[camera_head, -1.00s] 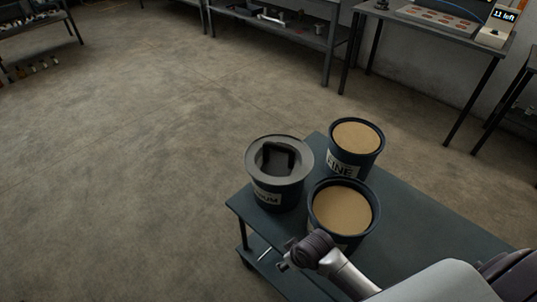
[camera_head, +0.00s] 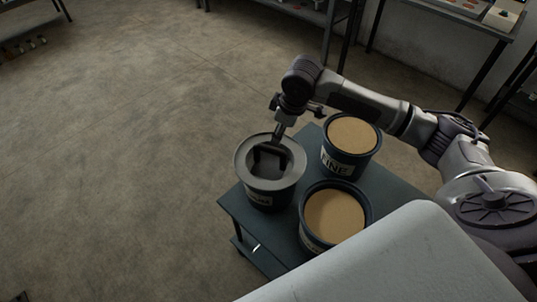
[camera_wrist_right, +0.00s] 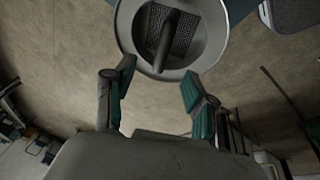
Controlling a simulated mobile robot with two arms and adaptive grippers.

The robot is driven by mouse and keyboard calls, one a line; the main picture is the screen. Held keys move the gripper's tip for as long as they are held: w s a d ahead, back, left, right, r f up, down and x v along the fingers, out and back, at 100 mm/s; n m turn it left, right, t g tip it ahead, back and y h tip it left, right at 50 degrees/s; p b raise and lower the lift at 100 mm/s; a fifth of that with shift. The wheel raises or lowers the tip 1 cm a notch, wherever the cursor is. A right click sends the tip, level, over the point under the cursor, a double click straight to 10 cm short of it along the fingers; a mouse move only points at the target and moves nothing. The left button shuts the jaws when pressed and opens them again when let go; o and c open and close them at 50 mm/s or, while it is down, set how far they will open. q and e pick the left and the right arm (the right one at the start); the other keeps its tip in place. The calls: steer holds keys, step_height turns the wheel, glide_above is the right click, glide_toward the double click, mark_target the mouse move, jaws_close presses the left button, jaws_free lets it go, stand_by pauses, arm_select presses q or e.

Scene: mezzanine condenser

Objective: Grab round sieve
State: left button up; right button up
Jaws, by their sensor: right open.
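The round sieve (camera_head: 246,171) is a grey, wide-rimmed disc with a dark arched handle. It sits on top of a dark labelled bucket (camera_head: 268,199) at the table's left corner. In the right wrist view the sieve (camera_wrist_right: 129,32) is at the top, with mesh and the handle bar visible inside its rim. My right gripper (camera_head: 281,132) is above the far side of the sieve. In the wrist view its fingers (camera_wrist_right: 155,78) are spread apart with nothing between them, and the sieve is beyond their tips. My left gripper is out of view.
A bucket labelled FINE (camera_head: 352,134), filled with tan material, stands to the right on the dark table (camera_head: 232,207). A second tan-filled bucket (camera_head: 335,215) stands in front. Benches line the back wall. The floor to the left is open.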

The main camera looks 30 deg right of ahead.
mark_target(271, 148)
steer(key=x, duration=0.6)
steer(key=shift+a+f+p, duration=0.15)
steer(key=shift+p, duration=0.15)
steer(key=shift+w+f, duration=0.15)
steer(key=shift+f, duration=0.15)
steer(key=x, duration=0.1)
steer(key=p+x, duration=0.1)
steer(key=x, duration=0.2)
steer(key=shift+w+a+f, duration=0.15)
steer(key=shift+a+f, duration=0.15)
steer(key=shift+a, duration=0.1)
steer(key=shift+w+f, duration=0.1)
steer(key=shift+f, duration=0.25)
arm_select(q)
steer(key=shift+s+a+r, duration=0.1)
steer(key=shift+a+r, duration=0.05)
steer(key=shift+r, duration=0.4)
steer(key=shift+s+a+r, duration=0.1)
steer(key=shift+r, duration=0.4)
arm_select(e)
jaws_close()
steer(key=shift+r, duration=0.1)
